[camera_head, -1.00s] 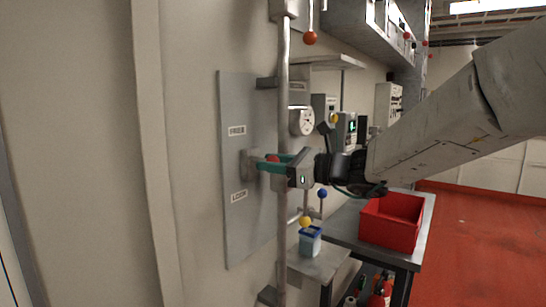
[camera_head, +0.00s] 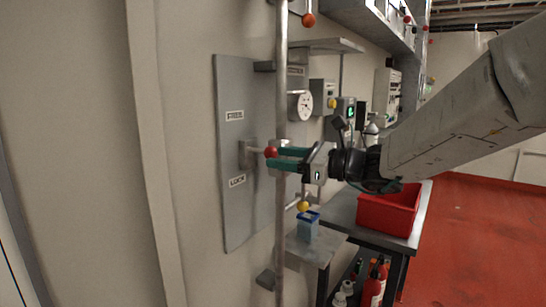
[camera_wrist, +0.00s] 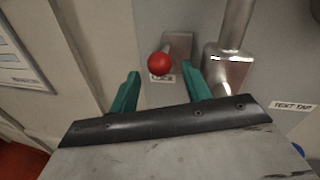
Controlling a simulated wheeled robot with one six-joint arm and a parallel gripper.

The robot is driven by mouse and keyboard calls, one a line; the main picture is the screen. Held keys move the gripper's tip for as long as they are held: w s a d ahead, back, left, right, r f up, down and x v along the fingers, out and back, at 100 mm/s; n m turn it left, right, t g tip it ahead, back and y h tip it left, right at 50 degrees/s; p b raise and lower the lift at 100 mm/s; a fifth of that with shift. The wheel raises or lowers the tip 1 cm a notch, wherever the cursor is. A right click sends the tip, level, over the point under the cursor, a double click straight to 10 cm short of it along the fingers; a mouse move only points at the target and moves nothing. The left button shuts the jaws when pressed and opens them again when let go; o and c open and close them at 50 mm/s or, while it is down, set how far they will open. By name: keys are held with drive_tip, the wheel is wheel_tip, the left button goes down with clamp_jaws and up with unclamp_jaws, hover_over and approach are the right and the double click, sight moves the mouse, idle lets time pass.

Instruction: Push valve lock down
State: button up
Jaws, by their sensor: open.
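The valve lock is a lever with a red ball knob (camera_head: 270,152) on a grey wall plate (camera_head: 234,215). The plate has a FREE label (camera_head: 235,116) above and a LOCK label (camera_head: 237,181) below, and the lever sits between them. My gripper (camera_head: 272,158) has green fingers and is open, with its tips close to the knob in the head view. In the wrist view the red knob (camera_wrist: 159,64) shows between and beyond the fingertips of my gripper (camera_wrist: 160,75). Contact cannot be told. The knob partly covers a label below it.
A vertical grey pipe (camera_head: 282,90) runs in front of the plate, close to my fingers. A small shelf holds a blue container (camera_head: 308,226). A red bin (camera_head: 391,212) stands on a bench to the right. A gauge (camera_head: 301,105) is on the wall above.

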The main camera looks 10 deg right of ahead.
drive_tip(key=v, duration=0.4)
drive_tip(key=shift+s+d, duration=0.15)
drive_tip(key=shift+s, duration=0.05)
drive_tip(key=s+a+f+n+g+h, duration=0.2)
drive_tip(key=s+f+n+g+h, duration=0.3)
drive_tip(key=s+f+n+g, duration=0.7)
drive_tip(key=s+d+f+n+t+h, duration=0.1)
drive_tip(key=s+d+n+h, duration=0.3)
drive_tip(key=s, duration=0.4)
drive_tip(key=s+d+f+n+t+h, duration=0.1)
drive_tip(key=s+d+f+n+h, duration=0.1)
drive_tip(key=s+d+n+h, duration=0.2)
drive_tip(key=s+n+h, duration=0.1)
drive_tip(key=s+n, duration=0.2)
drive_tip(key=s, duration=0.1)
drive_tip(key=shift+s+d, duration=0.15)
drive_tip(key=shift+s, duration=0.15)
